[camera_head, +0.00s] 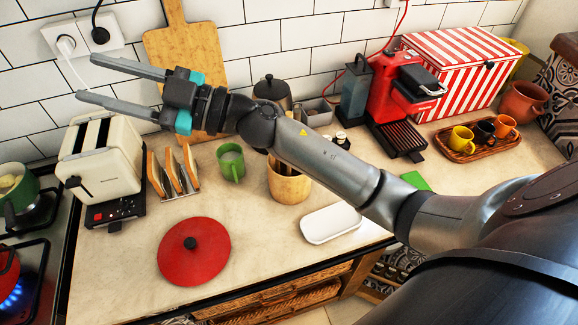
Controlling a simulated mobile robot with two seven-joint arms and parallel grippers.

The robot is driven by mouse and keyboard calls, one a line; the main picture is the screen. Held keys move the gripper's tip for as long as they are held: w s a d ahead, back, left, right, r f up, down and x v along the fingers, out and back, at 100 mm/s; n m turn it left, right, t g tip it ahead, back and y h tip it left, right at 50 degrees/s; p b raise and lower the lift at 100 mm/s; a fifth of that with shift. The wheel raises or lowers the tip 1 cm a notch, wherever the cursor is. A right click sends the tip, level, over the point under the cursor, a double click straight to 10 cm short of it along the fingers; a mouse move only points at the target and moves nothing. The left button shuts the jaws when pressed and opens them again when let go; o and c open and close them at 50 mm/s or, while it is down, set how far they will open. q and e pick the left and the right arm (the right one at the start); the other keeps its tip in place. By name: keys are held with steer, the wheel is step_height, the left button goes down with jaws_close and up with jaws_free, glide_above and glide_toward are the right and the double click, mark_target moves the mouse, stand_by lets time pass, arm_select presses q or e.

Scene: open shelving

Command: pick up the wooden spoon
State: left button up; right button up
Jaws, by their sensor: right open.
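I cannot make out a wooden spoon in the head view. A round wooden pot (290,186) stands on the counter, and my right forearm covers part of its top, so its contents are hidden. My right arm reaches in from the right across the counter. My right gripper (87,78) is open and empty, its two fingers pointing left, in the picture above the cream toaster (100,158) and in front of the tiled wall. My left gripper is not in view.
A wooden cutting board (185,50) leans on the wall behind my gripper. A toast rack (174,173), green mug (231,162), red lid (194,252) and white dish (330,223) stand on the counter. A red coffee machine (395,90) is at the right, a lit stove at the left.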

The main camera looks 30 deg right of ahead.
steer(key=d+f+n+g+h, duration=0.3)
steer(key=f+n+g+h, duration=0.3)
steer(key=f+g, duration=0.4)
steer(key=d+m+h, duration=0.3)
steer(key=d+h, duration=0.1)
steer(key=d, duration=0.4)
steer(key=d+m+g+h, duration=0.1)
steer(key=d+h, duration=0.3)
steer(key=d, duration=0.4)
steer(key=d+m+g+h, duration=0.1)
steer(key=d+m+h, duration=0.3)
steer(key=d, duration=0.4)
steer(key=shift+r+m, duration=0.1)
steer(key=shift+m, duration=0.2)
steer(key=shift+s+d+f, duration=0.1)
steer(key=shift+d+f, duration=0.1)
steer(key=shift+f, duration=0.1)
step_height(320, 180, down, 14)
steer(key=p, duration=0.1)
steer(key=shift+s+d+f, duration=0.2)
steer(key=shift+s, duration=0.1)
steer(key=shift+c, duration=0.3)
